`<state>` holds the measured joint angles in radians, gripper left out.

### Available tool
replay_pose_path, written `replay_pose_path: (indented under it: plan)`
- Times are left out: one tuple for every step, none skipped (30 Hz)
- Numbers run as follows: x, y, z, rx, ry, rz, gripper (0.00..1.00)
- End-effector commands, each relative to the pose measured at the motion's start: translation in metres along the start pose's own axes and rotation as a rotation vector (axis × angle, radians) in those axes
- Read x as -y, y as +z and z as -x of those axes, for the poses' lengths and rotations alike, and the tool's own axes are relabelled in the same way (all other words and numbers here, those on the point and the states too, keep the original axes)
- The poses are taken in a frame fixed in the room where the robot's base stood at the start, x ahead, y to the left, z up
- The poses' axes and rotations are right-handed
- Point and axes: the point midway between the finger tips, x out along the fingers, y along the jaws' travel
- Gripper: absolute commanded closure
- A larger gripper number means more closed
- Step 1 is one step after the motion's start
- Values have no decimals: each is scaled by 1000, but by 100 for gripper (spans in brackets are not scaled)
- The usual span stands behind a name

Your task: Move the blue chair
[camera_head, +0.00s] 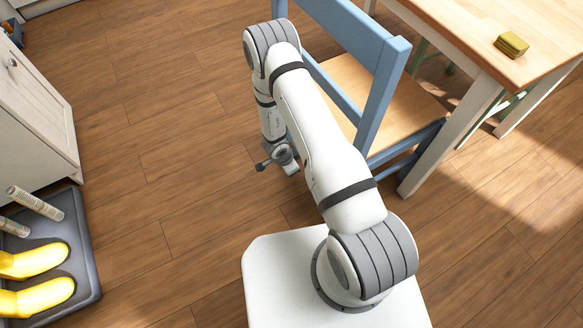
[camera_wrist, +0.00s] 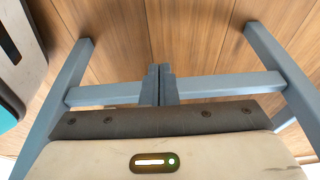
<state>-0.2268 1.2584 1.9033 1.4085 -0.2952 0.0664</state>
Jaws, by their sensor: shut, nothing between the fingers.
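The blue chair (camera_head: 385,75) has a blue frame and a light wooden seat, and stands by the wooden table at the upper right of the head view. In the wrist view, two slanting blue posts and a blue crossbar (camera_wrist: 225,86) of it show. My gripper (camera_wrist: 159,70) is shut and empty, with its fingers in front of the crossbar's middle. I cannot tell whether they touch it. In the head view the wrist hangs low to the left of the chair, and the fingers are not clear.
A wooden table (camera_head: 475,40) with pale legs stands right of the chair, with a small yellow-green block (camera_head: 511,45) on it. A dark tray (camera_head: 85,265) with yellow boots (camera_head: 35,262) lies at lower left, near a white cabinet (camera_head: 32,115). The floor between is clear.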

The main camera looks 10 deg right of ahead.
Motion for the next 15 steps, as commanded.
replay_pose_path:
  plan:
    - [-1, 1, -18, 0, 2, -3, 100]
    - [-1, 1, -25, 0, 2, -2, 100]
    - [-1, 1, -34, 1, 2, -1, 100]
    - [-1, 1, -41, 1, 2, -1, 100]
    - [-1, 1, -47, 1, 1, -2, 100]
    - [0, 1, -55, 1, 1, -1, 100]
    - [-1, 1, -61, 1, 2, -2, 100]
    - [-1, 1, -67, 1, 1, -3, 100]
    - [0, -2, -71, 1, 0, -5, 100]
    - [1, -10, -70, 0, -1, -7, 100]
    - [0, -15, -71, 0, -1, -7, 100]
    - [0, -20, -72, 1, -1, -6, 100]
    - [0, -23, -73, 1, 0, -5, 100]
    - [0, -27, -74, 1, 0, -4, 100]
    - [0, -30, -74, 1, 0, -4, 100]
